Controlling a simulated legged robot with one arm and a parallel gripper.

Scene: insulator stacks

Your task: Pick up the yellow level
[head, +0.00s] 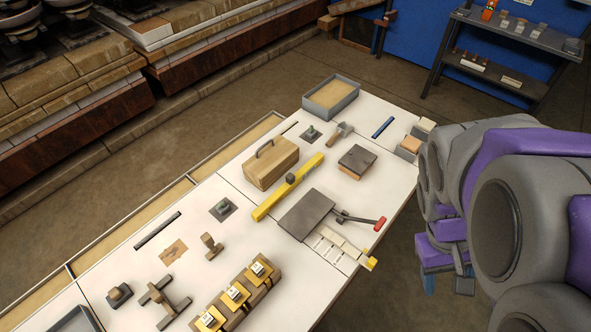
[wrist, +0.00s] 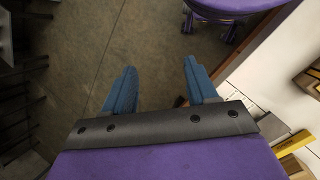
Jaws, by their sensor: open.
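The yellow level (head: 271,203) lies diagonally on the white table (head: 205,260) in the head view, between the wooden toolbox and a dark grey plate. A small dark greenish piece shows at its middle. My gripper (head: 446,284) is off the table's right side, well away from the level and partly hidden by my arm. In the wrist view my gripper (wrist: 160,88) has its two blue fingers spread with nothing between them, over bare floor. A yellow bar (wrist: 292,143) shows at that view's right edge; I cannot tell if it is the level.
The wooden toolbox (head: 271,164) stands beside the level. The dark grey plate (head: 306,215) and a red-handled tool (head: 361,221) lie on its right. A sand tray (head: 331,98) is at the far end.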

